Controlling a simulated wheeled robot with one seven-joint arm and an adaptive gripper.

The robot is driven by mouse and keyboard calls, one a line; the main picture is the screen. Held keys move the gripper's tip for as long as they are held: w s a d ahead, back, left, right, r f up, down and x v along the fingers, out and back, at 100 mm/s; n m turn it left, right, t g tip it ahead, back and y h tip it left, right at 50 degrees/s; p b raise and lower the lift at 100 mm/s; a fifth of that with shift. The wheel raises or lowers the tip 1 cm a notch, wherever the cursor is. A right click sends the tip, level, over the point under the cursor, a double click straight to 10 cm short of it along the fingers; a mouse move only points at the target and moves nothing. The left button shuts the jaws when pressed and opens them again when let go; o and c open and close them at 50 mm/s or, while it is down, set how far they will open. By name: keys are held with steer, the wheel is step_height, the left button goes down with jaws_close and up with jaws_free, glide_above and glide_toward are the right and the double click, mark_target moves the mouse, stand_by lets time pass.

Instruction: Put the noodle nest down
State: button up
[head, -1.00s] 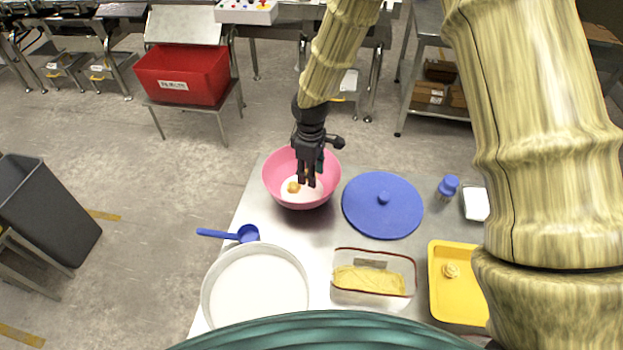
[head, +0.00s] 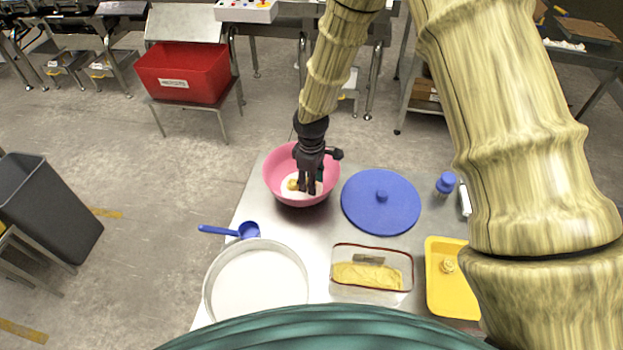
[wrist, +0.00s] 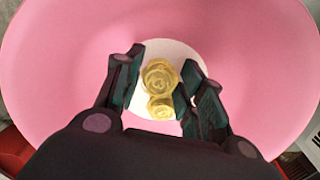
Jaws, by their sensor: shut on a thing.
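My gripper (head: 307,190) reaches down into the pink bowl (head: 272,180) at the back of the metal table. In the wrist view my gripper (wrist: 162,74) is shut on a yellow coiled noodle nest (wrist: 159,77), which shows between the fingertips over the bowl's white bottom. A second, smaller-looking noodle nest (wrist: 161,107) shows just below it in that view, between the fingers. In the head view one nest (head: 293,185) shows left of the fingers, and the fingers hide part of the bowl's inside. I cannot tell whether the held nest touches the bottom.
A blue lid (head: 381,215) lies right of the bowl. A blue scoop (head: 247,230), a round white-bottomed pan (head: 255,285), a glass dish with yellow contents (head: 368,276) and a yellow tray (head: 448,297) with a nest lie nearer. A blue-capped shaker (head: 446,184) stands at right.

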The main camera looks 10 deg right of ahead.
steer(key=shift+f, duration=0.35)
steer(key=o, duration=0.8)
steer(key=shift+r, duration=0.1)
steer(key=shift+r, duration=0.65)
step_height(320, 180, up, 12)
steer(key=b, duration=0.3)
steer(key=shift+b, duration=0.3)
steer(key=shift+f, duration=0.15)
